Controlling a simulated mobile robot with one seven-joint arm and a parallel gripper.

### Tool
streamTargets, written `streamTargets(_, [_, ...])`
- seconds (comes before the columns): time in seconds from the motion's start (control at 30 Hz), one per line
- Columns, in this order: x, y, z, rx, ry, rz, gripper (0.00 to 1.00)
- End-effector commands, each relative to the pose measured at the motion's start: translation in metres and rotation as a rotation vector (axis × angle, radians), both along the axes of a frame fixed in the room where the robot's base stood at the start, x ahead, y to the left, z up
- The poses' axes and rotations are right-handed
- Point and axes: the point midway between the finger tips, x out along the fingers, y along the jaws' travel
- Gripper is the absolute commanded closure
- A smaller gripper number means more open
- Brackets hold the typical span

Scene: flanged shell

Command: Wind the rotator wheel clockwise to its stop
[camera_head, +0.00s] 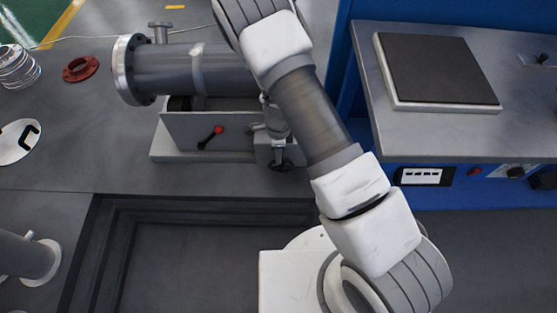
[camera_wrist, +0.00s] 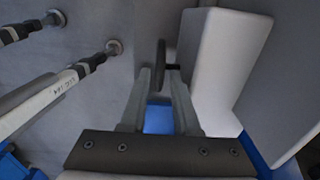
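The grey flanged shell (camera_head: 165,72) lies level on its stand (camera_head: 200,153) in the head view, its wide flange at the left end. A dark handwheel (camera_head: 282,166), which looks like the rotator wheel, sits low at the stand's right end, beside my arm. In the wrist view, a thin dark disc (camera_wrist: 161,58) shows edge-on at my gripper (camera_wrist: 161,72). It may be a wheel rim; I cannot tell whether it is the same handwheel. The two fingers stand apart with a blue gap between them. Contact with the disc cannot be made out.
A lever with a red knob (camera_head: 218,130) is on the stand's front. A red ring (camera_head: 80,68) lies left of the shell. A blue bench (camera_head: 440,130) with a dark-topped plate stands right. In the wrist view, a pale block (camera_wrist: 222,60) is close right of the fingers and rods (camera_wrist: 50,90) are left.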

Motion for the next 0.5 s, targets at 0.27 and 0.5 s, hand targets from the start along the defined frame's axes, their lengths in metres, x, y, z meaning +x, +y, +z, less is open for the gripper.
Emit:
streamTargets(0.27, [0.000, 0.000, -0.030, 0.000, 0.001, 0.001, 0.70])
streamTargets(0.5, [0.000, 0.000, -0.032, 0.000, 0.000, 0.001, 0.70])
